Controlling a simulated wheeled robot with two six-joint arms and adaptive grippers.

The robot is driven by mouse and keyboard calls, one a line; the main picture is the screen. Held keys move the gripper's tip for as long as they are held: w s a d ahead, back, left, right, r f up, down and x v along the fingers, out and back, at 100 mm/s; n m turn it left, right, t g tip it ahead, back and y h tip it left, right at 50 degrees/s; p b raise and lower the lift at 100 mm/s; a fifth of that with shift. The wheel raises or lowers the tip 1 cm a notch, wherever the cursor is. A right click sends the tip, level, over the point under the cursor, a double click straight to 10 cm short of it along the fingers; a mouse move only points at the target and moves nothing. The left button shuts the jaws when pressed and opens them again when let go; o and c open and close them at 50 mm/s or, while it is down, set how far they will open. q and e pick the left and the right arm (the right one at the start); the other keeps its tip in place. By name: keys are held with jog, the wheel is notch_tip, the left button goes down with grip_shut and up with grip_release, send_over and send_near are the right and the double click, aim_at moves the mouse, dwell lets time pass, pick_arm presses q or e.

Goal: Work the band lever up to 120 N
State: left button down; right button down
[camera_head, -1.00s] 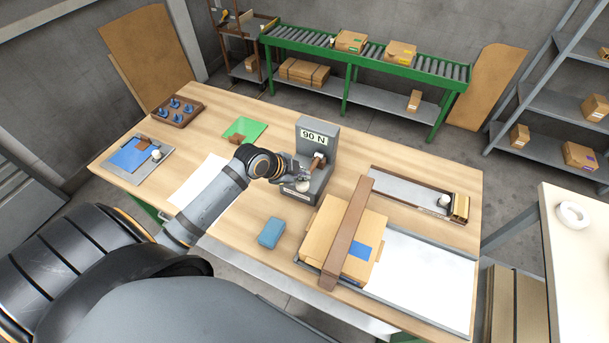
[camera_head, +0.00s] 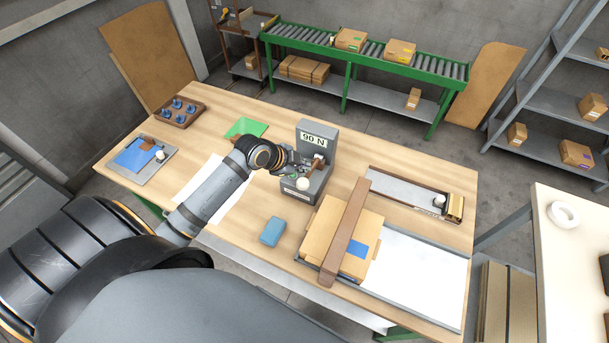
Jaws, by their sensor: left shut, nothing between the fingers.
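The grey band device (camera_head: 318,139) stands upright on the wooden table, its display reading "90 N". Its lever has a brown part and a white round knob (camera_head: 303,184) low at the front. My left gripper (camera_head: 308,170) is at the device, shut and empty, just above the knob and in front of the device's face. I cannot tell whether the fingers touch the lever. A cardboard box (camera_head: 318,236) with a brown strap bar (camera_head: 345,232) across it lies in front to the right. My right gripper is not in view.
A blue block (camera_head: 272,231) lies on the table near my left arm. A tray with a white knob (camera_head: 410,190) stands at the right, a blue pad on a grey plate (camera_head: 141,157) at the left, a brown rack (camera_head: 177,112) behind it. A green conveyor (camera_head: 370,62) runs beyond the table.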

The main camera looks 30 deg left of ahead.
pick_arm(q)
notch_tip(320, 180, up, 3)
jog(key=shift+w+r+p, duration=0.1)
jog(key=shift+w+p, duration=0.05)
jog(key=shift+p, duration=0.85)
